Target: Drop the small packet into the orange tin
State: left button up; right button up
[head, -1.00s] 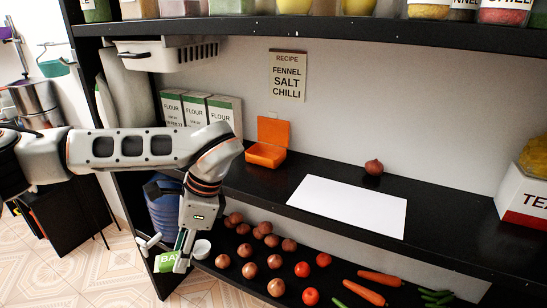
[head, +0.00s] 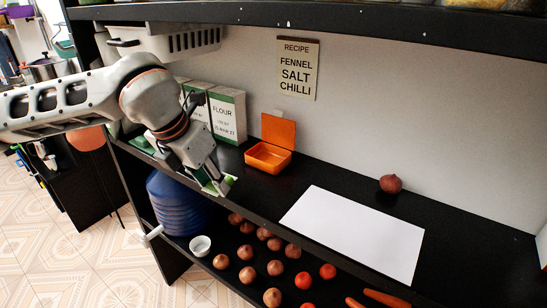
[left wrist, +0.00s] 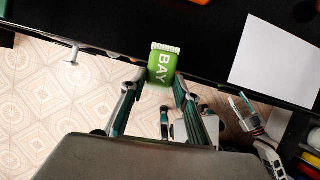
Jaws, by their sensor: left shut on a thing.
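The small green packet (left wrist: 163,70), marked BAY with a white top edge, is held between the fingertips of my left gripper (left wrist: 156,82). In the head view the packet (head: 225,186) shows small and partly hidden under my left gripper (head: 216,184), above the counter's front edge. The orange tin (head: 264,164) stands on the counter with its lid raised at the back. It is right of and behind the packet, apart from it, and looks empty. My right gripper (left wrist: 240,105) seems to show at the lower right of the left wrist view, too small to judge.
Flour boxes (head: 228,113) stand left of the tin. A white sheet (head: 355,235) and an onion (head: 390,184) lie to the right. The counter between packet and tin is clear.

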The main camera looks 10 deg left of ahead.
pick_arm(q)
jog(key=shift+w+d+r+m, duration=0.2)
jog(key=shift+w+r+m, duration=0.1)
jog(key=shift+w+m, duration=0.15)
jog(key=p, duration=0.3)
send_near(268, 158)
jog(key=s+f, duration=0.1)
jog(key=s, duration=0.2)
jog(key=shift+s+a+f, duration=0.15)
jog(key=shift+f, duration=0.25)
jog(key=w, duration=0.1)
jog(key=w+d+f, duration=0.1)
jog(key=w, duration=0.1)
jog(key=shift+f+p, duration=0.15)
jog(key=shift+p, duration=0.25)
jog(key=shift+s+f, duration=0.1)
jog(key=shift+f, duration=0.05)
jog(key=shift+f+b, duration=0.45)
jog(key=shift+f, duration=0.2)
jog(key=o, duration=0.8)
